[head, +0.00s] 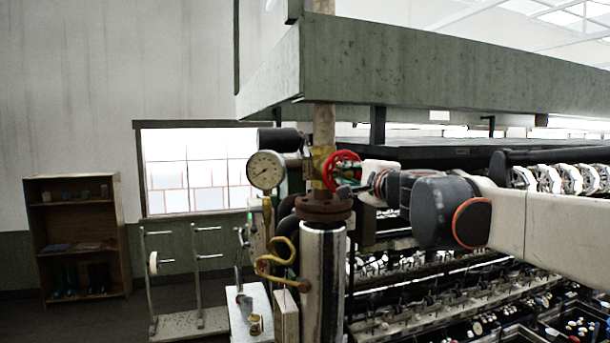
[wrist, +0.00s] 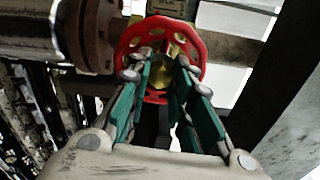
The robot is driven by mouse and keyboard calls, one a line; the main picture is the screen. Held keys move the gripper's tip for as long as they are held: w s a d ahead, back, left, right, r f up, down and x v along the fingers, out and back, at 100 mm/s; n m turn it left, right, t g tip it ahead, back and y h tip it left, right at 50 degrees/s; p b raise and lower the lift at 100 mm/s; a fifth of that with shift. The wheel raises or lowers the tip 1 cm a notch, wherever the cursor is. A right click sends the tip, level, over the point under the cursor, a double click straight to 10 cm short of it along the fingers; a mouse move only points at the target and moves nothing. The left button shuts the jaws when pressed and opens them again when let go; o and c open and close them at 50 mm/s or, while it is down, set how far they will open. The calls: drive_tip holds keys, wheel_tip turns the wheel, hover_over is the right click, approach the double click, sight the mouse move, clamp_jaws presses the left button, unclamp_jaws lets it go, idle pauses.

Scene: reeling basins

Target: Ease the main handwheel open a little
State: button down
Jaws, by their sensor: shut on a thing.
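The main handwheel is a red wheel (head: 343,168) on a brass valve body (head: 322,160), set in an upright pipe above a rusty flange. It also fills the upper middle of the wrist view (wrist: 190,38), with holes in its face and a brass hub. My gripper (head: 352,185) comes in from the right in the head view and reaches the wheel. In the wrist view its two green-padded fingers (wrist: 160,62) straddle the wheel's middle and are shut on it. The exact contact of the fingertips is partly hidden.
A round pressure gauge (head: 266,170) and a yellow curved pipe (head: 279,258) stand left of the valve. A green-grey overhead beam (head: 440,75) runs above my arm. Reeling machinery (head: 480,290) lies below it. A shelf (head: 78,235) stands far left.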

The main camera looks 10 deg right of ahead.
drive_tip(key=c, duration=1.5)
unclamp_jaws()
drive_tip(key=s, duration=0.3)
drive_tip(key=s+d+p, duration=0.1)
drive_tip(key=s, duration=0.3)
drive_tip(key=shift+d, duration=0.2)
drive_tip(key=shift+w, duration=0.15)
